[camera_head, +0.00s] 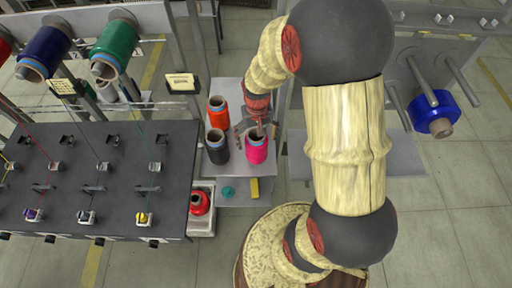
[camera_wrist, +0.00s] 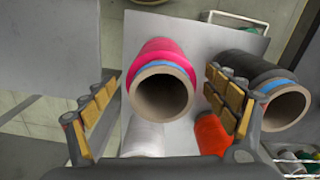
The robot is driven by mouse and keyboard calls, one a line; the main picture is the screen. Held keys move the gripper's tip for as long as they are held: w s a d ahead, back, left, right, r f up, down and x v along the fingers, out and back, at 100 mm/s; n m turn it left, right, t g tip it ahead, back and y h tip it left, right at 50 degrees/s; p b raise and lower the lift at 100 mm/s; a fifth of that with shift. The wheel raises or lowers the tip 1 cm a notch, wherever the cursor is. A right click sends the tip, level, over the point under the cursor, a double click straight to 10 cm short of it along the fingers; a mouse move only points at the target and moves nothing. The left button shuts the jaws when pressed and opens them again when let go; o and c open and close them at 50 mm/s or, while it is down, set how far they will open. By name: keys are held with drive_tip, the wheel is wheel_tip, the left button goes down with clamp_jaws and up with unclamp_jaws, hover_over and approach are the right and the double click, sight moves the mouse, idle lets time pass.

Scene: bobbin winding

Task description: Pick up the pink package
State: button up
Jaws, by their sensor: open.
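The pink package (camera_head: 257,151) is a thread cone standing upright on a small grey table, with its hollow brown core facing up. In the wrist view the pink package (camera_wrist: 160,55) lies between the two fingers, its open core toward the camera. My gripper (camera_wrist: 162,82) is open, with tan-padded fingers left and right of the package and gaps on both sides. In the head view my gripper (camera_head: 256,122) is just above and behind the package's top. I cannot tell whether any finger touches it.
A black package (camera_wrist: 262,70) stands close right of the pink one, by my right finger. An orange package (camera_wrist: 212,135) and a white one (camera_wrist: 142,138) are near. The small table (camera_head: 228,170) also holds a teal item (camera_head: 228,191) and a yellow block (camera_head: 255,188). A winding machine (camera_head: 110,170) stands left.

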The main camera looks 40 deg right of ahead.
wheel_tip(320, 180, down, 4)
drive_tip(key=shift+w+f+b, duration=0.1)
drive_tip(key=shift+b, duration=0.35)
drive_tip(key=shift+c, duration=1.1)
drive_tip(key=c, duration=1.1)
drive_tip(key=shift+c, duration=0.6)
